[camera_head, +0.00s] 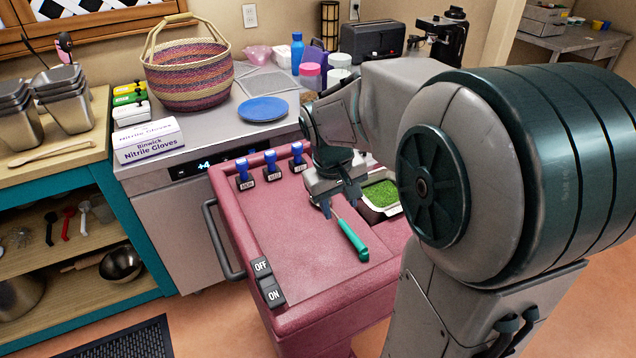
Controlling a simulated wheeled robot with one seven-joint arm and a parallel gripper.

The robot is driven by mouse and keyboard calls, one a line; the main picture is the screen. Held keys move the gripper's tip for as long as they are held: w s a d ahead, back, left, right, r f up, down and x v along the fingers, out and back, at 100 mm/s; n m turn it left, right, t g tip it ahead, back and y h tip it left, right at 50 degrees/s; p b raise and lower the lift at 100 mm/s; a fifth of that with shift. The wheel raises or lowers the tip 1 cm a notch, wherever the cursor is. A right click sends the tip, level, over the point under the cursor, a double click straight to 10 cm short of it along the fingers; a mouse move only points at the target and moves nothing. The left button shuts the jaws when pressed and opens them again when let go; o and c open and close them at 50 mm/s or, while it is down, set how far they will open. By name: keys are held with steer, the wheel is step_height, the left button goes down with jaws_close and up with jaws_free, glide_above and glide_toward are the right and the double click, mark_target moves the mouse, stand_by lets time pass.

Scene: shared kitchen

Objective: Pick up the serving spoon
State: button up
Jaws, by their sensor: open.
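A utensil with a green handle (353,240) and a thin metal shaft lies on the pink cart top (290,235). It fits the serving spoon, but its head end is hidden by my gripper, so I cannot tell its shape. My gripper (339,206) points down over the shaft end of this utensil. It is open, with its fingers close to the shaft; I cannot tell whether they touch it. A pale wooden spoon (50,152) lies on the wooden counter at the left.
A metal pan with green contents (382,194) sits in the cart just right of my gripper. The cart's left middle is clear. A woven basket (188,72) stands behind.

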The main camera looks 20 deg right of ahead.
steer(key=w+d+f, duration=0.2)
steer(key=w+d, duration=0.1)
steer(key=w, duration=0.3)
glide_above(346, 226)
steer(key=shift+n+g, duration=0.3)
steer(key=shift+g, duration=0.1)
steer(key=f, duration=0.8)
steer(key=shift+s+a+f+p, duration=0.25)
steer(key=shift+s+a+p, duration=0.05)
steer(key=shift+w+d+f, duration=0.15)
steer(key=shift+f, duration=1.2)
steer(key=shift+w+d+f, duration=0.1)
steer(key=shift+f, duration=1.25)
jaws_close()
